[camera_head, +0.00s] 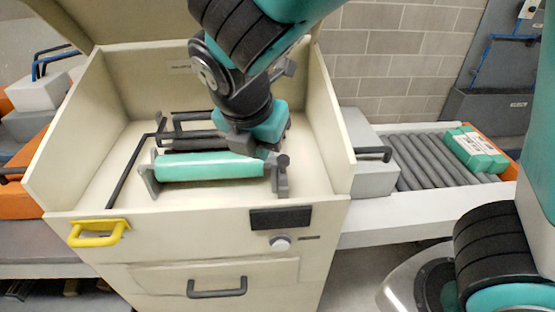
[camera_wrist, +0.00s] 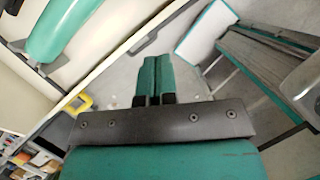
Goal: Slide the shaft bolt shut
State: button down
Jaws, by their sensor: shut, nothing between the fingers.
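A teal roller (camera_head: 208,166) lies level between two dark brackets inside an open cream cabinet (camera_head: 45,190). A dark round-ended piece (camera_head: 283,161) stands at the right bracket (camera_head: 280,182); it may be the shaft bolt, but I cannot tell its position. My gripper (camera_head: 264,153) is over the cabinet, near the roller's right end, its fingers partly hidden in the head view. In the wrist view my gripper (camera_wrist: 151,66) has its teal fingers together and empty. There the roller (camera_wrist: 62,28) is at upper left, apart from the fingers.
A yellow handle (camera_head: 98,232), a dark panel (camera_head: 280,218) and a knob (camera_head: 280,243) are on the cabinet front. Black bent rods (camera_head: 140,150) lie behind the roller. The cabinet's side walls rise around it. A roller conveyor (camera_head: 432,160) with a teal box (camera_head: 475,150) is at right.

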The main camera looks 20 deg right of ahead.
aim_at(278, 161)
jog(key=w+d+f+p, duration=0.1)
jog(key=f, duration=0.2)
jog(key=w+d+f+p, duration=0.1)
jog(key=w+d+f, duration=0.1)
jog(key=f, duration=0.1)
jog(key=w+d+f+p, duration=0.1)
jog(key=w+d+f, duration=0.1)
jog(key=f, duration=0.1)
jog(key=shift+d, duration=0.1)
